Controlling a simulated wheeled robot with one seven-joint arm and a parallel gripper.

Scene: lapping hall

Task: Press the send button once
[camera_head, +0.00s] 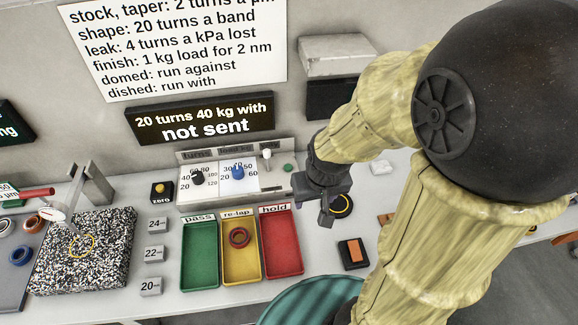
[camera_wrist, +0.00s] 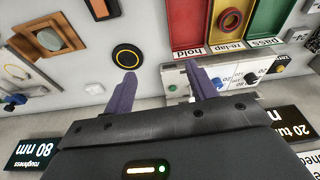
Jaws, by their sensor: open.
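The control panel (camera_head: 220,196) has a black dial (camera_head: 198,178), a blue dial (camera_head: 237,173), a white-tipped lever (camera_head: 266,154) and a small green button (camera_head: 288,168) at its right end. No send label is readable; the green button is the only plain button on the panel. It also shows in the wrist view (camera_wrist: 172,88), between my fingertips in the picture. My gripper (camera_head: 327,208) is open and empty, right of the panel and apart from the button. The display (camera_head: 202,118) above reads "20 turns 40 kg with not sent".
Green, yellow and red trays (camera_head: 282,245) stand before the panel; a red ring (camera_head: 240,237) lies in the yellow one. A black disc with a yellow ring (camera_wrist: 127,57) lies near my gripper. A yellow-topped zero button (camera_head: 160,188) stands left of the panel.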

